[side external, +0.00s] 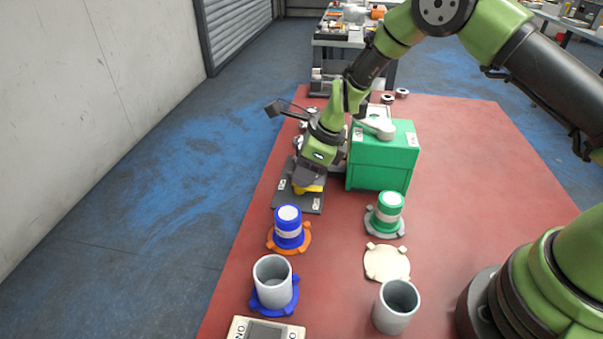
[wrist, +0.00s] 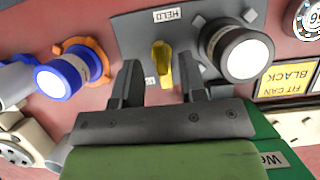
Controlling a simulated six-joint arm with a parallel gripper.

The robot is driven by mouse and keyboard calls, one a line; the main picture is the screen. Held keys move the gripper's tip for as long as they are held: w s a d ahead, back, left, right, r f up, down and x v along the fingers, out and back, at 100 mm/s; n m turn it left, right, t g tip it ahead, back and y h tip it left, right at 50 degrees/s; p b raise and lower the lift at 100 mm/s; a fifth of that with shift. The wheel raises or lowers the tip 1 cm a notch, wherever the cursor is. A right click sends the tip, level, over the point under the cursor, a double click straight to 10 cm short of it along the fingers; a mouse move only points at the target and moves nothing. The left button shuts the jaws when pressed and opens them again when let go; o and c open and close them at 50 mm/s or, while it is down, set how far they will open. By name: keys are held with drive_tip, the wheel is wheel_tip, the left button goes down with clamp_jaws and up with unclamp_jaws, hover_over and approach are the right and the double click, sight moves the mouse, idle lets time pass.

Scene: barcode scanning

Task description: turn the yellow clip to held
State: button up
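The yellow clip (wrist: 161,62) sits on a dark grey plate (wrist: 130,28) and stands roughly upright in the wrist view. A white HELD label (wrist: 167,14) lies above it on the plate. A second label (wrist: 150,82) is partly hidden beside my left-hand finger. My gripper (wrist: 158,66) is open, with one finger on each side of the clip and gaps showing on both sides. In the side view, my gripper (side external: 308,178) points down over the plate (side external: 284,201), and only a bit of the clip (side external: 310,188) shows below it.
A black cylinder with a white top (wrist: 240,52) stands on the plate close to the right-hand finger. A blue can on an orange base (side external: 289,229) stands in front of the plate. A green box (side external: 380,168) is right of my gripper. Grey cups (side external: 396,308) stand nearer the front.

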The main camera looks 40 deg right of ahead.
drive_tip(key=shift+x, duration=0.85)
clamp_jaws()
